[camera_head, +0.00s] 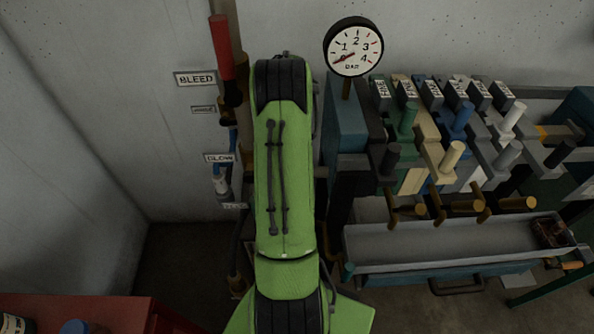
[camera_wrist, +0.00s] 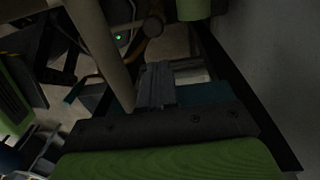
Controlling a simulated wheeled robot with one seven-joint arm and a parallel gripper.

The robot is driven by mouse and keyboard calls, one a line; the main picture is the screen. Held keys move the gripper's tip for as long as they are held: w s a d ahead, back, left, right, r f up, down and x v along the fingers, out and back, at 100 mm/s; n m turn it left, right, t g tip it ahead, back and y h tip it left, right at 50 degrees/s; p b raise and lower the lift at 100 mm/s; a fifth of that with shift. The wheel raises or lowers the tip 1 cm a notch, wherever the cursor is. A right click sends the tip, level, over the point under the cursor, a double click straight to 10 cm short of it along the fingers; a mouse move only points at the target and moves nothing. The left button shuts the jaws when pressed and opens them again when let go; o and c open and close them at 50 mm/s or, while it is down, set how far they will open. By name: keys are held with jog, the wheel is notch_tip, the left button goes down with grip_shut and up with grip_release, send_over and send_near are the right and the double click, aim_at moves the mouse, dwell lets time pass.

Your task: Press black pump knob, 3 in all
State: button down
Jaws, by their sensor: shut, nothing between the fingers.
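A row of pumps with upright coloured knobs stands right of centre in the head view. A black knob (camera_head: 390,158) sits at the near left of the row, on a black body. Another dark knob (camera_head: 560,152) is at the far right; its exact colour is hard to tell. Green (camera_head: 408,118), blue (camera_head: 462,116) and cream (camera_head: 452,157) knobs stand between them. My gripper is hidden behind my green arm in the head view. In the wrist view my gripper (camera_wrist: 155,85) is shut and empty. I cannot identify the black knob there.
A round gauge (camera_head: 353,47) stands above the row, its needle near 0. A grey trough (camera_head: 445,243) lies below brass spouts (camera_head: 465,206). A red-handled lever (camera_head: 221,48) and a BLEED sign (camera_head: 195,79) are on the left. A red surface (camera_head: 100,312) is at the lower left.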

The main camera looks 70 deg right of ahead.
jog(key=f, duration=1)
jog(key=a+f+b, duration=0.1)
jog(key=f, duration=0.5)
